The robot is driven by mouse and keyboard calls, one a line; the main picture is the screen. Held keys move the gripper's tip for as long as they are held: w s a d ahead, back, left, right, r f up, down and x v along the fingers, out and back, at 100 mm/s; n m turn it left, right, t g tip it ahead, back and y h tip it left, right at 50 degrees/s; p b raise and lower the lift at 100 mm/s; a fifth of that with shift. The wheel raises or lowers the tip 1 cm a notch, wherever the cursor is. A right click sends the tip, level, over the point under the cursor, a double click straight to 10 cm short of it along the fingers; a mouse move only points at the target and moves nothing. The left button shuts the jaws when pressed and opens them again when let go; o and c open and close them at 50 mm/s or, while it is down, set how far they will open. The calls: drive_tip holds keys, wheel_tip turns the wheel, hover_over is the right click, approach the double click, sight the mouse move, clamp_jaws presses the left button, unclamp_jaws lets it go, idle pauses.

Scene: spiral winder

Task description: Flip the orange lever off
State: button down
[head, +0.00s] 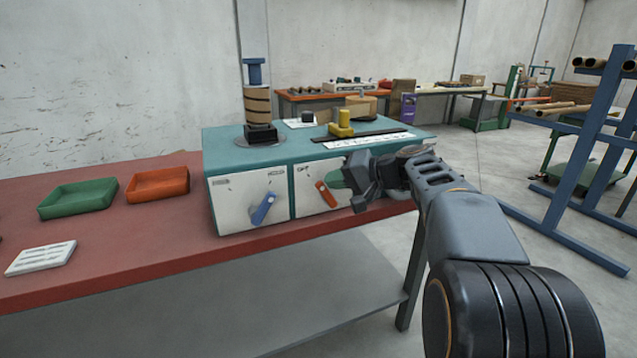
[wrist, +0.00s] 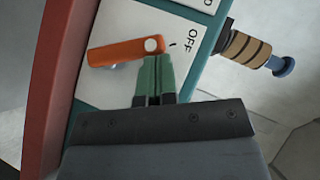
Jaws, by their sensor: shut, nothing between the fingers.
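The orange lever (head: 326,194) is on the right white panel of the teal machine (head: 255,153). In the head view its handle points down and to the right from its pivot. The wrist view, turned sideways, shows the lever (wrist: 118,53) reaching left from its round pivot. The OFF mark (wrist: 192,41) is on the opposite side of the pivot from the handle; it also shows at the panel's upper left (head: 303,169). My gripper (wrist: 154,57) is shut and empty, its green fingertips close beside the pivot end. I cannot tell if they touch. In the head view my gripper (head: 342,179) is right of the lever.
A blue lever (head: 264,208) is on the left panel. A spool (head: 257,100) and a yellow block (head: 341,123) stand on the machine top. Green (head: 77,199) and orange (head: 158,184) trays lie left on the red table (head: 130,243). A blue rack (head: 590,150) stands right.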

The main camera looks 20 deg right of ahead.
drive_tip(key=shift+a, duration=0.15)
drive_tip(key=shift+s+a, duration=0.1)
drive_tip(key=shift+a, duration=0.15)
idle(0.5)
drive_tip(key=w+r+p+v, duration=0.2)
drive_tip(key=p+v, duration=0.2)
drive_tip(key=v, duration=0.9)
drive_tip(key=shift+d, duration=0.4)
